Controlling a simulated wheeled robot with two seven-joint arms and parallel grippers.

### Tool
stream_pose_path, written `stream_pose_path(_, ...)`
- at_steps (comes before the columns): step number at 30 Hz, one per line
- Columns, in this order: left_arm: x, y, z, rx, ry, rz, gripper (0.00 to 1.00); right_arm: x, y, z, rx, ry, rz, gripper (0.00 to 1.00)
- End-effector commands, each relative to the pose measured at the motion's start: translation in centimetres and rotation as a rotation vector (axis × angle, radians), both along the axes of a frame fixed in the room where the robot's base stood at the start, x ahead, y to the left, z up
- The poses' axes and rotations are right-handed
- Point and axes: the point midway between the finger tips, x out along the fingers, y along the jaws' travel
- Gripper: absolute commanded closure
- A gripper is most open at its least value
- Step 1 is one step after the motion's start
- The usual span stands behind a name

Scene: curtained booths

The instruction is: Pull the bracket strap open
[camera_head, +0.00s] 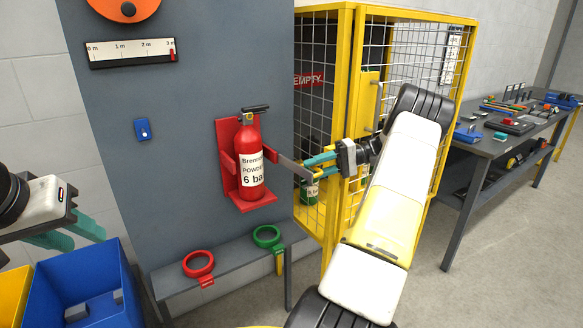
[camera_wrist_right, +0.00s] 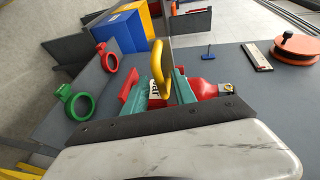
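The red fire extinguisher (camera_head: 250,158) stands upright in a red wall bracket (camera_head: 229,170) on the grey panel. A grey strap (camera_head: 294,168) sticks out to the right from its side. My right gripper (camera_head: 314,166) is at the strap's outer end. In the right wrist view a yellow loop handle (camera_wrist_right: 158,66) lies between the teal fingers of my right gripper (camera_wrist_right: 162,84). A gap with the white label shows beside the loop, so the fingers look open around it. Contact is hard to tell. My left gripper (camera_head: 68,235) is open and empty at the left, its fingers apart.
A red ring (camera_head: 198,264) and a green ring (camera_head: 267,237) are on the low grey bench. A blue bin (camera_head: 85,290) stands at lower left. A yellow mesh cage (camera_head: 344,100) is close behind my right arm. A workbench with parts stands at the right.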

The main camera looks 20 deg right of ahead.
Motion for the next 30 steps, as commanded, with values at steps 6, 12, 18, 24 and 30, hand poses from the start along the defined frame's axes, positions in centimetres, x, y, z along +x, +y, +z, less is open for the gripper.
stream_pose_path(6,0.0,0.0,0.0,0.000,0.000,0.000,0.64,0.0,0.0,0.1,0.001,-0.001,0.002,0.67)
stream_pose_path(12,0.0,0.0,0.0,0.000,0.000,0.000,0.64,-0.2,-1.0,0.3,0.001,-0.002,0.000,0.67)
stream_pose_path(18,0.0,0.0,0.0,0.000,0.000,0.000,0.64,-0.7,-4.4,0.9,0.000,-0.003,-0.001,0.67)
stream_pose_path(24,0.0,0.0,0.0,0.000,0.000,0.000,0.64,-1.1,-6.9,1.4,0.001,-0.001,0.000,0.67)
stream_pose_path(30,0.0,0.0,0.0,0.000,0.000,0.000,0.64,-1.3,-7.6,1.6,0.001,-0.001,0.002,0.67)
